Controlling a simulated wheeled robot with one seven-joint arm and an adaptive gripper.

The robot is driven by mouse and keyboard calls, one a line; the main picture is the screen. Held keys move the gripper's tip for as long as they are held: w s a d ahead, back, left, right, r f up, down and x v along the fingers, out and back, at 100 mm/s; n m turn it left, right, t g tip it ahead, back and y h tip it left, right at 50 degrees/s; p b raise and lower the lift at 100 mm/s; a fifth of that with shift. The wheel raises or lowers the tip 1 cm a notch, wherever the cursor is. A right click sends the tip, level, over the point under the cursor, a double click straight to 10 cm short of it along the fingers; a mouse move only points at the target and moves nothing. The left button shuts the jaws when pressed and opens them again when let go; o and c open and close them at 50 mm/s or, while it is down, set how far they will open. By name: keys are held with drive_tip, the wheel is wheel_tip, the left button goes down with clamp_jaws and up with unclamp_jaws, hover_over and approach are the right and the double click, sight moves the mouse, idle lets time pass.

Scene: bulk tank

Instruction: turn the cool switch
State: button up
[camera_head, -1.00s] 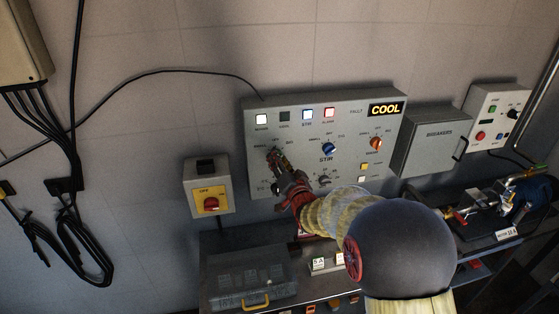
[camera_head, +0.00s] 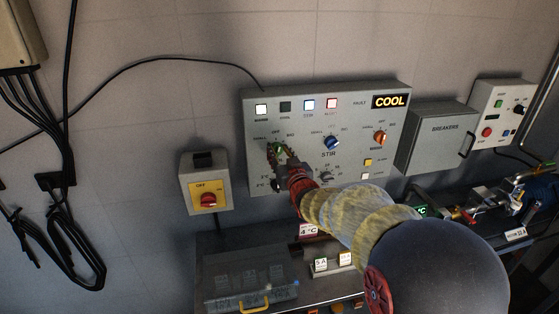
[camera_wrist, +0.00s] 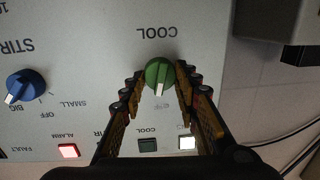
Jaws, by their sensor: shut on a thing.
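The cool switch is a green knob with a white pointer (camera_wrist: 158,74) on the grey control panel, under an upside-down COOL label in the wrist view. Its pointer points down in that view, slightly left. My gripper (camera_wrist: 160,80) is shut on the knob, one finger on each side. In the head view my gripper (camera_head: 280,154) is at the left part of the panel (camera_head: 350,98), and a bit of the green knob (camera_head: 278,148) shows there. The position labels close to the knob are partly hidden by my fingers. The COOL lamp (camera_wrist: 147,145) is dark.
The blue STIR knob (camera_head: 331,142) and an orange knob (camera_head: 379,138) are to the right. A red-and-yellow OFF switch box (camera_head: 206,182) is left; the breakers box (camera_head: 436,140) is right. A bench runs below.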

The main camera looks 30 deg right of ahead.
drive_tip(key=shift+f+n+b, duration=0.1)
drive_tip(key=shift+n+b, duration=0.95)
drive_tip(key=shift+n, duration=0.05)
drive_tip(key=o, duration=1.2)
drive_tip(key=shift+c, duration=0.2)
drive_tip(key=v, duration=1.2)
drive_tip(key=shift+a, duration=0.1)
